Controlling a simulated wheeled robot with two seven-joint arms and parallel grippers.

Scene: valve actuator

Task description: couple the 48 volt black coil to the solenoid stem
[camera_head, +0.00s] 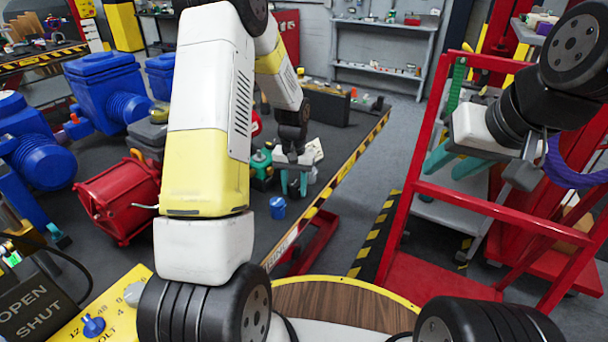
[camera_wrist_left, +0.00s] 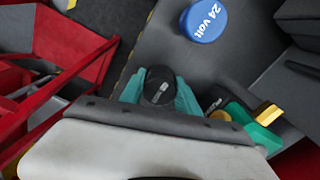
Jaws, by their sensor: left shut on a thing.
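My left gripper (camera_head: 294,186) reaches over the dark bench beside a green valve body (camera_head: 261,163). In the left wrist view its teal fingers (camera_wrist_left: 160,94) are shut on a round black coil (camera_wrist_left: 158,84), whose pale marking is too small to read. A blue coil marked 24 Volt (camera_wrist_left: 205,21) lies on the bench, apart from the gripper, and shows in the head view too (camera_head: 277,207). The green body (camera_wrist_left: 258,132) with a brass-coloured part is beside the gripper; I cannot make out the solenoid stem clearly. My right gripper (camera_head: 452,164) is open and empty by the red frame.
A red motor-like unit (camera_head: 120,198) and blue pumps (camera_head: 105,88) stand left on the bench. A yellow panel (camera_head: 115,310) with a voltage knob is at the lower left. A red frame (camera_head: 425,150) stands right. The bench's striped edge (camera_head: 335,185) runs close to my left gripper.

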